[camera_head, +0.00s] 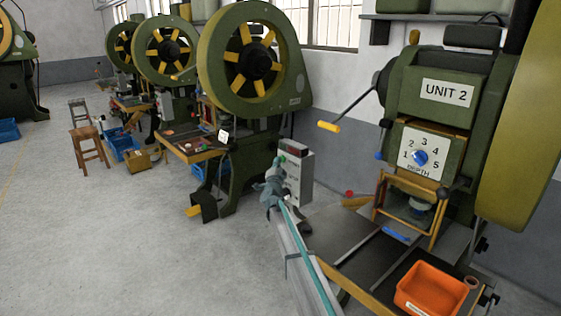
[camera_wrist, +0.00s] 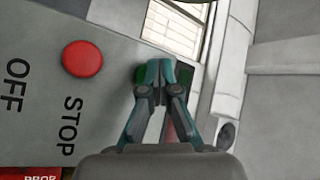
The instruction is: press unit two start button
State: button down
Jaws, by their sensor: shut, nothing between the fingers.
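In the wrist view a grey control panel (camera_wrist: 110,120) shows a round red button (camera_wrist: 82,59) beside the words STOP and OFF. A green button (camera_wrist: 141,74) is to its right, partly hidden behind my fingers. My gripper (camera_wrist: 157,80) is shut and empty, its fingertips over the green button; I cannot tell whether they touch it. In the head view my gripper (camera_head: 278,172) is at the grey control box (camera_head: 298,178), left of the green press labelled UNIT 2 (camera_head: 447,92). My arm hides part of the box.
The UNIT 2 press has a dial (camera_head: 420,157), a crank with a yellow handle (camera_head: 328,126) and a table holding an orange bin (camera_head: 431,289). Other green presses with yellow-spoked wheels (camera_head: 250,60) stand behind at left. The floor at left is open, with a wooden stool (camera_head: 88,144).

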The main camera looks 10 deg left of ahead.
jog(key=shift+s+a, duration=0.5)
jog(key=shift+s, duration=0.1)
jog(key=shift+s+a+p, duration=0.1)
jog(key=shift+p, duration=0.2)
jog(key=s+a, duration=0.1)
jog(key=s+a+p, duration=0.1)
jog(key=s+a, duration=0.1)
jog(key=shift+s+a, duration=0.15)
jog(key=shift+s, duration=0.1)
dwell(0.6)
